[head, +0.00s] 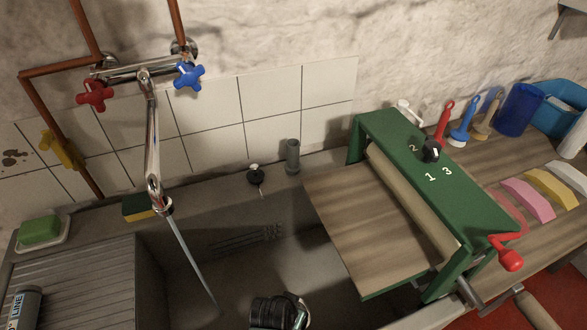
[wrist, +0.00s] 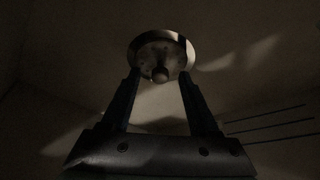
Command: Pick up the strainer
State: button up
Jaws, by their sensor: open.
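The strainer (wrist: 158,48) is a round metal disc with a small knob at its centre, low in the grey sink. It shows in the wrist view, just beyond the fingertips of my gripper (wrist: 160,76). The two dark fingers are open and stand on either side of the knob, overlapping the lower edges of the disc in the picture. I cannot tell whether they touch it. In the head view the dark wrist of my arm is at the bottom middle, over the sink, and the strainer is not seen there.
The sink (head: 190,262) has a chrome tap (head: 152,140) with water running to the left of my arm. A green roller machine (head: 415,190) with a wooden board (head: 355,215) overhangs the sink on the right. A black plug (head: 255,174) and grey cylinder (head: 292,157) stand on the back ledge.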

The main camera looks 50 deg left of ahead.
grip_shut()
jog(key=shift+r, duration=0.1)
dwell(0.3)
